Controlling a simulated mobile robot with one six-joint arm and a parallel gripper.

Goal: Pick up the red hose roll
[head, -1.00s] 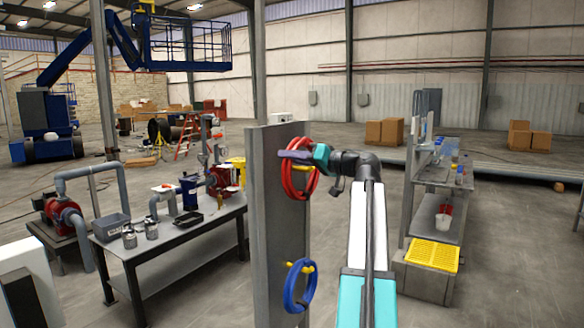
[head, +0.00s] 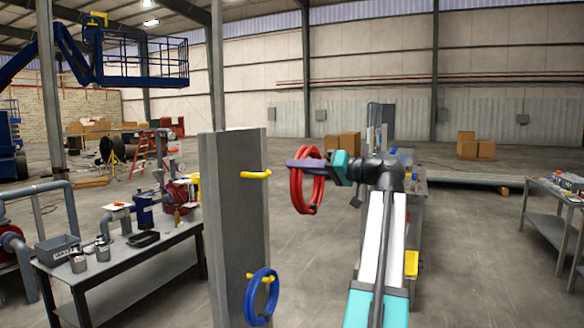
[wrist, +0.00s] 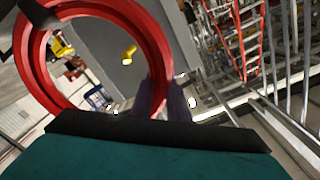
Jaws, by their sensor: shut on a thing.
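The red hose roll (head: 299,190) hangs from my gripper (head: 304,165) in the head view, clear of the grey post to its left. The jaws are shut on the top part of its ring. In the wrist view the roll (wrist: 161,45) fills the upper left as a large ring, and the purple-grey fingers (wrist: 158,98) lie at its right side. The exact contact is partly hidden by the gripper body.
The grey post (head: 228,220) has an empty upper yellow peg (head: 255,174) and a blue hose roll (head: 250,298) on a lower peg. A workbench (head: 135,262) with pump parts stands left. Another bench (head: 548,213) is far right. Open floor lies right of my arm.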

